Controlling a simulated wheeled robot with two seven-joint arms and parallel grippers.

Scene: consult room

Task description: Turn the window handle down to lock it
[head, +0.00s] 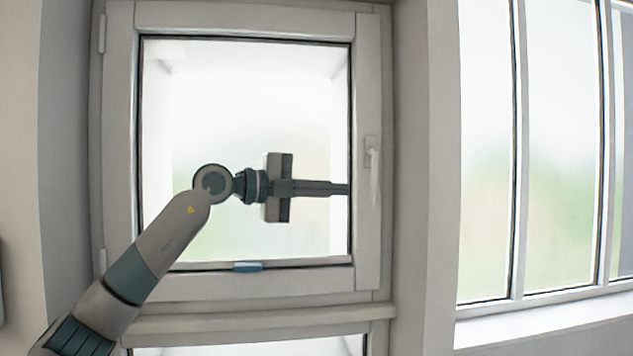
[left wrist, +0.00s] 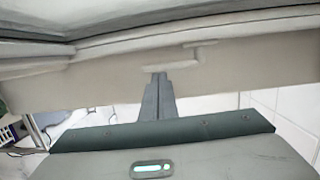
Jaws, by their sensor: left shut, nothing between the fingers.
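The window handle (head: 373,160) is a pale lever on the right stile of the window sash (head: 368,250). Its grip hangs down from its base, near vertical along the stile. In the left wrist view the handle (left wrist: 190,66) lies along the frame, just beyond my fingertips. My left gripper (head: 345,189) is shut and empty. Its fingers point right, with the tips just left of the grip's lower part; I cannot tell whether they touch it. The shut fingers also show in the left wrist view (left wrist: 158,78). My right gripper is in neither view.
A small blue piece (head: 247,267) sits on the sash's bottom rail. A ledge (head: 255,322) runs below the window. To the right are a wall pillar (head: 425,180) and larger windows with a white sill (head: 545,325). The space before the pane is free except for my arm.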

